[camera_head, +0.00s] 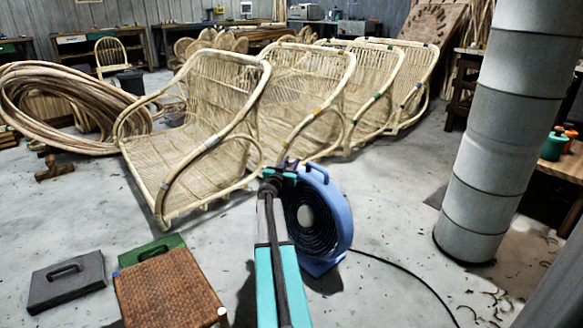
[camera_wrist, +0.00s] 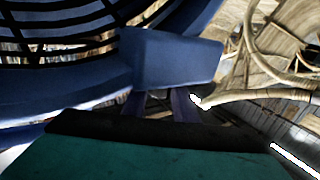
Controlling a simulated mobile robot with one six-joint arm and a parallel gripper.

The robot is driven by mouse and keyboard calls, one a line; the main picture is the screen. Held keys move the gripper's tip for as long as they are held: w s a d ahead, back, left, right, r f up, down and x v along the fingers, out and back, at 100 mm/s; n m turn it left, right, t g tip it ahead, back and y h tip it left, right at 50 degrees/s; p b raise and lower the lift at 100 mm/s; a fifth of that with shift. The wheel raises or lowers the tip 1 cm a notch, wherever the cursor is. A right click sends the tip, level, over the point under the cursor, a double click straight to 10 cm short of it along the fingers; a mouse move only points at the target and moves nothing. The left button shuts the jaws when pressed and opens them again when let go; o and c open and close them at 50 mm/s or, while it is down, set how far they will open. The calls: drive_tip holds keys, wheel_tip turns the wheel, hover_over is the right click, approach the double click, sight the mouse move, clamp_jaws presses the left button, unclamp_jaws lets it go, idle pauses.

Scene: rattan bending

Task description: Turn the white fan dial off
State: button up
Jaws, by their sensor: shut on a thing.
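The blue floor fan (camera_head: 340,212) stands on the concrete floor at centre, with a dark grille and a pale hub. Its blue housing and grille also fill the upper left of the wrist view (camera_wrist: 65,100). My gripper (camera_head: 288,166) is at the top of the fan, beside its handle. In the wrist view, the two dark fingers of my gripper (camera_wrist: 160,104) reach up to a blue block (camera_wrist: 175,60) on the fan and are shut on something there. The white dial cannot be made out in either view; the block and fingers hide that spot.
Several rattan chair frames (camera_head: 215,125) stand behind the fan. A grey column (camera_head: 500,150) rises at right, and a black cable (camera_head: 405,280) runs across the floor from the fan. A woven stool (camera_head: 165,290) and a grey case (camera_head: 66,280) are at front left.

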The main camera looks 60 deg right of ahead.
drive_tip(key=shift+s, duration=0.1)
drive_tip(key=o, duration=1)
drive_tip(key=shift+o, duration=0.2)
drive_tip(key=shift+a+f, duration=0.1)
drive_tip(key=shift+a, duration=0.05)
drive_tip(key=shift+b+v, duration=0.5)
drive_tip(key=shift+v, duration=3.4)
